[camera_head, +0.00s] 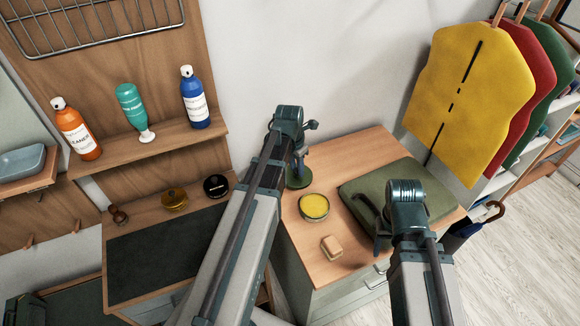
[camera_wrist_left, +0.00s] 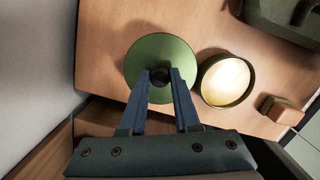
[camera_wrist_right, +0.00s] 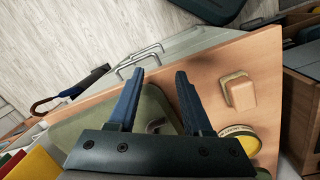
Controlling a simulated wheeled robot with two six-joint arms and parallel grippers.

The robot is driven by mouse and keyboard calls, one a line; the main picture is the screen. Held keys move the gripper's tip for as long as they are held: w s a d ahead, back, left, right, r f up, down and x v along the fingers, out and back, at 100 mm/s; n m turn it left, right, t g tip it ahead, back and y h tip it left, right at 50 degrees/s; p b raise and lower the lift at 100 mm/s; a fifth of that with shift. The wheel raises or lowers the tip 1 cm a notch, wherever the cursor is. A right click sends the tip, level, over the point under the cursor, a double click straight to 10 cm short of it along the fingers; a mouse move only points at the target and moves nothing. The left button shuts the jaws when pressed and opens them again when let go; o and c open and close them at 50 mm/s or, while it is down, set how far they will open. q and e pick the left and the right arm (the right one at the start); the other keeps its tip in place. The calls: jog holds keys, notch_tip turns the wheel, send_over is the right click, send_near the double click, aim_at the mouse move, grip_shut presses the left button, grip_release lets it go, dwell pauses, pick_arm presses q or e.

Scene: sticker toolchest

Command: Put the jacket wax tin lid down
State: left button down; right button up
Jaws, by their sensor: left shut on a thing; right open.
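The jacket wax tin lid is a round green disc with a dark knob; it shows in the head view (camera_head: 299,180) and in the left wrist view (camera_wrist_left: 150,50). My left gripper (camera_head: 298,160) is shut on its knob, with the fingertips around the knob in the left wrist view (camera_wrist_left: 160,76). The lid is at or just above the wooden top; I cannot tell if it touches. The open tin (camera_head: 314,207) with yellow wax stands beside it, also in the left wrist view (camera_wrist_left: 226,80). My right gripper (camera_wrist_right: 160,75) is open and empty above the green folded jacket (camera_wrist_right: 95,122).
A tan block (camera_head: 332,247) lies near the front edge of the wooden cabinet top (camera_head: 345,150). The green folded jacket (camera_head: 355,190) covers the right part. A side bench (camera_head: 150,255) holds small tins at left. Bottles stand on a shelf (camera_head: 150,145) above.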

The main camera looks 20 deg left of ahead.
pick_arm(q)
jog(key=shift+w+a+f, duration=0.15)
jog(key=shift+w+a, duration=0.65)
jog(key=shift+a, duration=0.2)
jog(key=shift+w+a, duration=0.2)
jog(key=shift+w, duration=0.05)
jog(key=shift+w+a+f, duration=0.15)
jog(key=shift+w+a, duration=0.75)
jog(key=shift+a, duration=0.1)
jog(key=f+b, duration=0.3)
jog(key=shift+s+d+f+b, duration=0.2)
jog(key=shift+s+b, duration=0.1)
jog(key=shift+b, duration=0.1)
jog(key=shift+f, duration=0.1)
jog(key=shift+f, duration=0.15)
jog(key=c, duration=0.6)
grip_release()
jog(key=shift+c, duration=0.2)
